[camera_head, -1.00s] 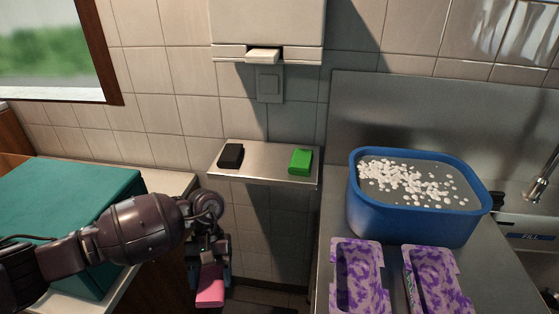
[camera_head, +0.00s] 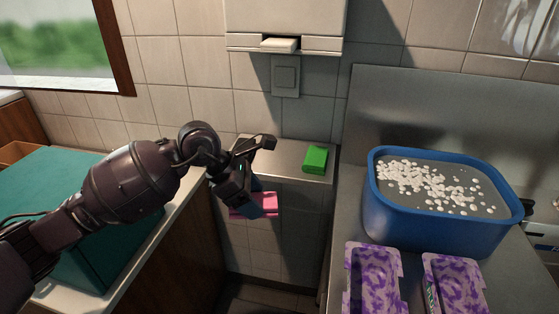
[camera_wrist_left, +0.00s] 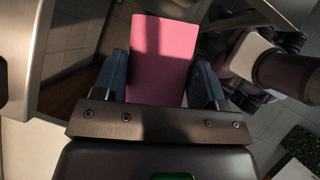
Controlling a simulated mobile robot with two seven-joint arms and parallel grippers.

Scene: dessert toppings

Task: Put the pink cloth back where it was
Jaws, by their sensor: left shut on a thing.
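The pink cloth (camera_head: 241,211) is a small folded block. It is held in my left gripper (camera_head: 256,201), below the front edge of a small metal wall shelf (camera_head: 285,150). In the left wrist view the pink cloth (camera_wrist_left: 163,60) sits between the two blue fingers of my left gripper (camera_wrist_left: 163,85), which are shut on it. On the shelf, a green cloth (camera_head: 315,159) lies at the right end. My left arm covers the left end of the shelf in the head view. My right gripper is not in view.
A blue tub (camera_head: 430,220) with white pieces floating in it stands on the metal counter at right. Two purple-patterned trays (camera_head: 373,280) lie in front of it. A teal box (camera_head: 50,185) is at left. A dispenser (camera_head: 285,25) hangs above the shelf.

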